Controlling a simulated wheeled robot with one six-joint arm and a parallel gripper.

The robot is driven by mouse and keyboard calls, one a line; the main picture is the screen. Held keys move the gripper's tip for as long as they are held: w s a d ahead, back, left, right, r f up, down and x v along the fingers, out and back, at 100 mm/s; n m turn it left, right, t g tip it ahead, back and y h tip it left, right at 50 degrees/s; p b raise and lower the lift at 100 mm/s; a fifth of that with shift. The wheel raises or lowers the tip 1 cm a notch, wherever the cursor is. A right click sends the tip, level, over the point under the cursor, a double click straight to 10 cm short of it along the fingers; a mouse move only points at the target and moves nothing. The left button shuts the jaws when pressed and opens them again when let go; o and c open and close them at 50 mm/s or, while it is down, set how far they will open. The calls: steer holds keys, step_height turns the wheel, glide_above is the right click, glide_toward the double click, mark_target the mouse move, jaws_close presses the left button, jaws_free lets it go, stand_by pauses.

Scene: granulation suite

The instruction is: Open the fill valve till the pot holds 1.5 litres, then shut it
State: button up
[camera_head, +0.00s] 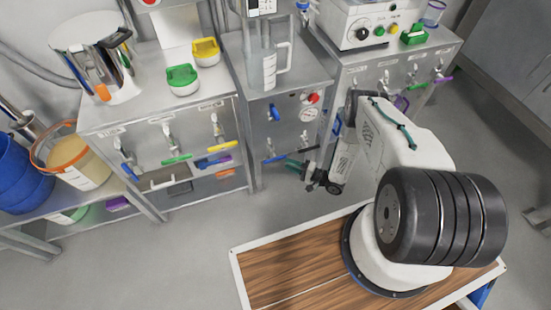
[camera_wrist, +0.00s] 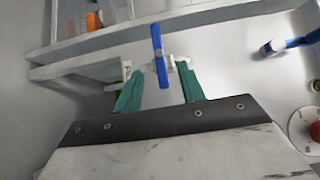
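A clear jug (camera_head: 270,66) with a handle and a white label stands under the dispenser on the middle steel cabinet; it may be the pot, and its level is too small to read. The cabinet front has an upper blue lever valve (camera_head: 273,112), which also shows at the right of the wrist view (camera_wrist: 290,42), and a lower blue lever valve (camera_head: 274,159). My gripper (camera_head: 294,164) is at the lower valve. In the wrist view, its green fingers (camera_wrist: 160,86) are apart, with the lower lever (camera_wrist: 159,55) standing between and just beyond their tips. I cannot tell whether they touch it.
The left bench (camera_head: 140,95) has several coloured lever valves and carries a steel vessel (camera_head: 97,50). The right bench (camera_head: 395,62) has more valves. Grey floor (camera_head: 215,225) is clear in front.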

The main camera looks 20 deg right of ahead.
mark_target(275, 158)
steer(key=x, duration=0.8)
steer(key=shift+s, duration=0.1)
jaws_close()
